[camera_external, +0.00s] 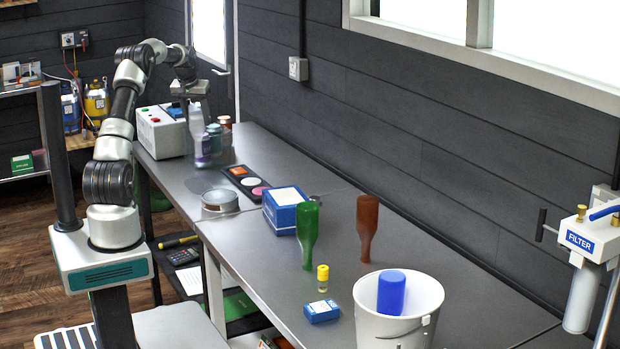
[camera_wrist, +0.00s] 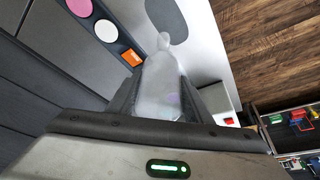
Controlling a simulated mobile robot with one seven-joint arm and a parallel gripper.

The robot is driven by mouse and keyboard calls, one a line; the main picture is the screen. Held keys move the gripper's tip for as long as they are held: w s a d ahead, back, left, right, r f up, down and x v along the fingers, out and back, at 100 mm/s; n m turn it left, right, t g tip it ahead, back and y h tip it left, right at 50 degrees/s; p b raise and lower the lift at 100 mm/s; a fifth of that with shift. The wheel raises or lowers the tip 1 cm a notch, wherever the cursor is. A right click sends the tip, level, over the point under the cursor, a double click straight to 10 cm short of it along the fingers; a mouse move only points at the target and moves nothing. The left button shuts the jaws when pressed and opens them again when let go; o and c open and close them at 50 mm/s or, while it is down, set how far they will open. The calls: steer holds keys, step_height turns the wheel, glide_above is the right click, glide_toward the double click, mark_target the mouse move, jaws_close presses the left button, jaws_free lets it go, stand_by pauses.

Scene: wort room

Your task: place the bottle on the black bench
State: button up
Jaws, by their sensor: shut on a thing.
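My gripper (camera_external: 190,90) is at the far end of the long dark bench (camera_external: 350,255), beside the white control box. It is shut on a pale, translucent bottle (camera_wrist: 162,85), whose body sits between the two fingers in the wrist view, with the narrower end pointing away from my gripper. In the external view the pale bottle (camera_external: 197,122) shows just below my gripper, near other small bottles; I cannot tell whether it touches the bench.
The control box (camera_external: 162,130) and small jars (camera_external: 225,130) are close by. A tray of coloured discs (camera_external: 245,180), a round tin (camera_external: 220,200), a blue box (camera_external: 285,210) and a white bucket (camera_external: 370,322) also stand on the bench. Clear bench lies right of the brown bottle.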

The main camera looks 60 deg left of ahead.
mark_target(198, 144)
step_height(198, 144, down, 11)
stand_by(0.4)
steer(key=shift+f, duration=0.2)
steer(key=o, duration=1.2)
steer(key=shift+r, duration=0.1)
steer(key=shift+r+p, duration=0.25)
steer(key=shift+p, duration=0.1)
steer(key=b+v, duration=0.1)
steer(key=v, duration=1)
steer(key=shift+s+d+r, duration=0.1)
steer(key=shift+d+r, duration=0.15)
steer(key=shift+r, duration=0.05)
